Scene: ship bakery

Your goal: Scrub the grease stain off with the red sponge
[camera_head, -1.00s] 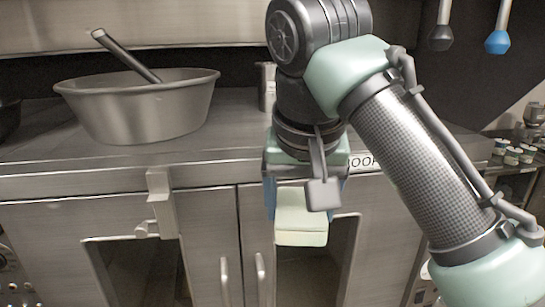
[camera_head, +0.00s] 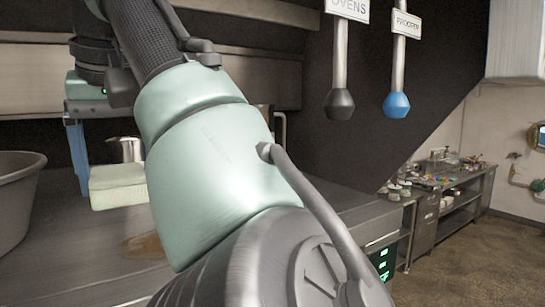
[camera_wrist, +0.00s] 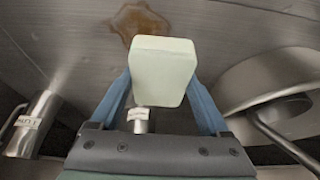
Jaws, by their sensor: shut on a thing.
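A pale green-cream block, apparently a sponge, (camera_head: 118,187) is held in my gripper; it looks pale, not red. In the wrist view the block (camera_wrist: 162,68) sits between the two blue fingers of my gripper (camera_wrist: 160,82), which is shut on it. A brown grease stain (camera_head: 145,246) lies on the steel counter, below and right of the block in the head view, partly hidden by my arm. The stain (camera_wrist: 140,22) shows just beyond the block in the wrist view. The block appears to be above the counter, apart from the stain.
A large steel bowl (camera_head: 18,190) stands on the counter at left, and at right in the wrist view (camera_wrist: 268,85). A metal canister (camera_head: 127,149) stands behind the block; a labelled one (camera_wrist: 32,125) is at wrist-view left. Hanging handles (camera_head: 397,104) are overhead. Floor is clear at right.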

